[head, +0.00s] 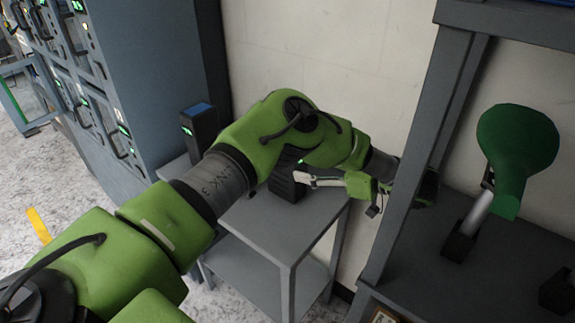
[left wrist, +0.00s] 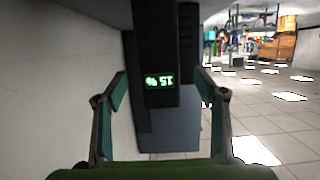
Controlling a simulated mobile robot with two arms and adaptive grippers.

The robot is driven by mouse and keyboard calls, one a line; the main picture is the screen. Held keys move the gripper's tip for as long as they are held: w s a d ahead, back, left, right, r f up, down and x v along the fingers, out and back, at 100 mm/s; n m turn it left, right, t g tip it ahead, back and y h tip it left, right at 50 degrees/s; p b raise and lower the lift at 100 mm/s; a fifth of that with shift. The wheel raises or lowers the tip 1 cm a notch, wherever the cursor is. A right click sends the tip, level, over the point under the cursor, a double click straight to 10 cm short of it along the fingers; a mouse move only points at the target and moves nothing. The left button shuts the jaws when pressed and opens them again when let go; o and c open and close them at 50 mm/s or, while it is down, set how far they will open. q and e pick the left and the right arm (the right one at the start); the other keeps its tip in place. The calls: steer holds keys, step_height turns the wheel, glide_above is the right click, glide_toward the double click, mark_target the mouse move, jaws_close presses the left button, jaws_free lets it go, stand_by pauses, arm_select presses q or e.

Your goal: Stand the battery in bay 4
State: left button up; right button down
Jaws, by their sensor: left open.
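A black battery (head: 286,185) stands upright on the small grey table, partly hidden under my left arm. In the left wrist view the dark battery (left wrist: 158,95) shows a green "15 %" display, upside down. My left gripper (head: 305,178) is beside this battery, with its fingers open. In the left wrist view the gripper (left wrist: 160,77) has one finger on each side of the battery, with gaps visible. A second dark battery (head: 204,130) with a blue top and a green light stands at the table's far left. Which bay is bay 4 I cannot tell. My right gripper is out of view.
A blue-grey cabinet (head: 165,75) with several green-lit bays stands at the left. The grey table (head: 270,230) is against the wall. At the right, a dark grey shelf unit (head: 410,140) holds a green paddle-shaped object (head: 515,150) on a stand.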

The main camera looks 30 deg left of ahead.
mark_target(282, 183)
arm_select(q)
steer(key=p+x, duration=0.2)
steer(key=x, duration=0.7)
steer(key=shift+a, duration=0.35)
steer(key=shift+w+d, duration=0.1)
steer(key=shift+c, duration=0.5)
jaws_close()
steer(key=shift+w+r, duration=0.1)
steer(key=shift+r, duration=0.05)
